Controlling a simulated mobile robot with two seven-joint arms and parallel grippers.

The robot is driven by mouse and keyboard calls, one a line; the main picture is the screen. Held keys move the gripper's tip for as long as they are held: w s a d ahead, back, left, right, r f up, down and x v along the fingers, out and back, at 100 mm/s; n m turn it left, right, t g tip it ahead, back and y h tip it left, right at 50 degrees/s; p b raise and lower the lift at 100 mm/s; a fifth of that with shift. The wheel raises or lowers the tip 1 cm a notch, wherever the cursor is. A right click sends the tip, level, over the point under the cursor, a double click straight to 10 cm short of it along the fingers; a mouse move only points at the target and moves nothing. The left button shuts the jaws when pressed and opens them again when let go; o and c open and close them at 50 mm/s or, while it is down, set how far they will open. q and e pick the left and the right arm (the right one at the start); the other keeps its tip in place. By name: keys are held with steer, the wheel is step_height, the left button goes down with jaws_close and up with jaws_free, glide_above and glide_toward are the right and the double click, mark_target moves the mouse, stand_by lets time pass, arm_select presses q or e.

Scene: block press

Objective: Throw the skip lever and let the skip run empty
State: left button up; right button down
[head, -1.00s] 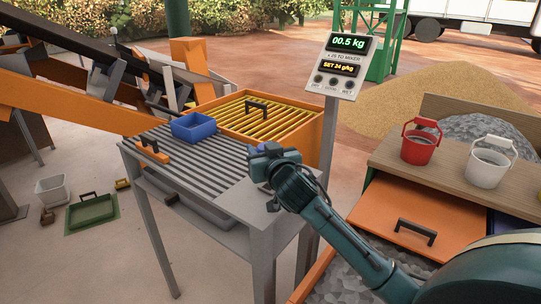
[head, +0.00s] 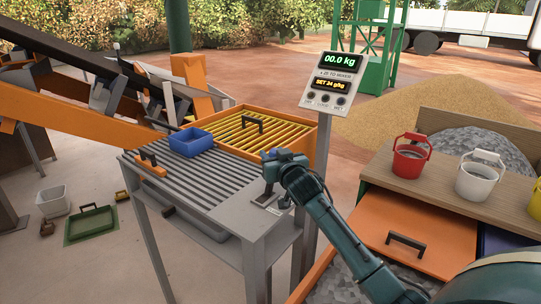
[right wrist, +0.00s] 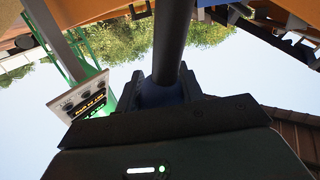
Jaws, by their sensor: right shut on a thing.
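My right gripper (head: 268,163) is at the right front corner of the grey slatted table (head: 232,196), above a small plate with a dark slot (head: 264,200). In the right wrist view it is shut on a dark round bar (right wrist: 173,45), which looks like the lever; its lower end is largely hidden in the head view. The scale display (head: 331,80) reads 00.0 kg and SET 24 g/kg; it also shows in the right wrist view (right wrist: 82,98). I cannot tell which part is the skip. My left gripper is not in view.
A blue tray (head: 191,142) sits on the slats beside an orange box with yellow bars (head: 262,132). Red (head: 409,160) and white (head: 476,178) buckets stand on a wooden shelf at right, above an orange panel (head: 420,233). An orange chute (head: 75,110) crosses the left.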

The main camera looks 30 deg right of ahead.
steer(key=shift+d+f, duration=0.1)
steer(key=shift+f, duration=0.55)
steer(key=c, duration=1.3)
jaws_free()
steer(key=o, duration=0.4)
steer(key=shift+r, duration=0.3)
arm_select(q)
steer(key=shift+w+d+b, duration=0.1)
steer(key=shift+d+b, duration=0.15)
steer(key=shift+b, duration=0.4)
arm_select(e)
steer(key=f+v, duration=0.1)
steer(key=v, duration=1.2)
steer(key=shift+r, duration=0.45)
